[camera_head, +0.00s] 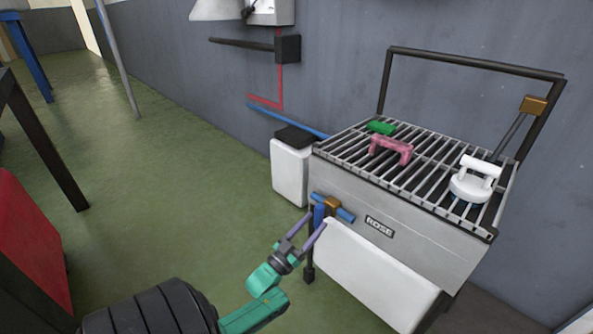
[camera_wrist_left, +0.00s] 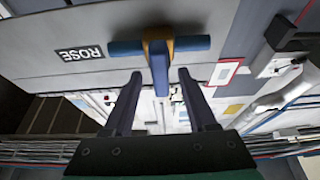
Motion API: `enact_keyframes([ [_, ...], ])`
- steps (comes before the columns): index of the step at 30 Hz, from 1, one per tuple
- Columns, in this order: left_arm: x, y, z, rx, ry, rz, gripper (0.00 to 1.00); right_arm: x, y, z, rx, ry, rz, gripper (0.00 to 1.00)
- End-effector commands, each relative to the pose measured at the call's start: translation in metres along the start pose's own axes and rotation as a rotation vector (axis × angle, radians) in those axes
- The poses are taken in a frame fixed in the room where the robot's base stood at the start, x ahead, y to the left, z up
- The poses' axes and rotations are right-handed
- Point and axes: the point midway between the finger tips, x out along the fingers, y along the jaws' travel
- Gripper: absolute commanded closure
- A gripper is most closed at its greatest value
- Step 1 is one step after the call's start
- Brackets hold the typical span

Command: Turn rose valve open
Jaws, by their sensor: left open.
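In the left wrist view the blue crossbar (camera_wrist_left: 190,43) lies level, with a blue stem (camera_wrist_left: 160,80) pointing down the picture from the brass part. My left gripper (camera_head: 317,219) is open just before the valve. In the wrist view its fingers (camera_wrist_left: 160,76) stand on either side of the stem, with gaps showing. My right gripper is not in view.
A grate (camera_head: 430,160) tops the unit, carrying a pink bracket (camera_head: 391,149), a green block (camera_head: 382,128) and a white round-based piece (camera_head: 474,184). A red panel (camera_head: 30,240) stands far left.

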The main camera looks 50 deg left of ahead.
Motion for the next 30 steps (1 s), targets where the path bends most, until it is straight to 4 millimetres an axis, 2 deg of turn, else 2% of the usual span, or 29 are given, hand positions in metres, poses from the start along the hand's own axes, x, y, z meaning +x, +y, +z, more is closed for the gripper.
enact_keyframes([
  [6, -0.056, 0.0, 0.001, 0.0, -0.006, -0.001, 0.43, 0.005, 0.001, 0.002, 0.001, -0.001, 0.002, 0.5],
  [9, -0.074, 0.0, 0.001, 0.0, -0.004, -0.001, 0.43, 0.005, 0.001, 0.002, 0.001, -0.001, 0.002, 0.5],
  [12, -0.083, 0.0, 0.001, 0.0, -0.003, 0.0, 0.43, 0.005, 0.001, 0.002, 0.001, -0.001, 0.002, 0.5],
  [30, -0.084, 0.001, 0.002, -0.002, -0.01, 0.0, 0.43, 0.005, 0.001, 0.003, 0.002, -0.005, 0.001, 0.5],
])
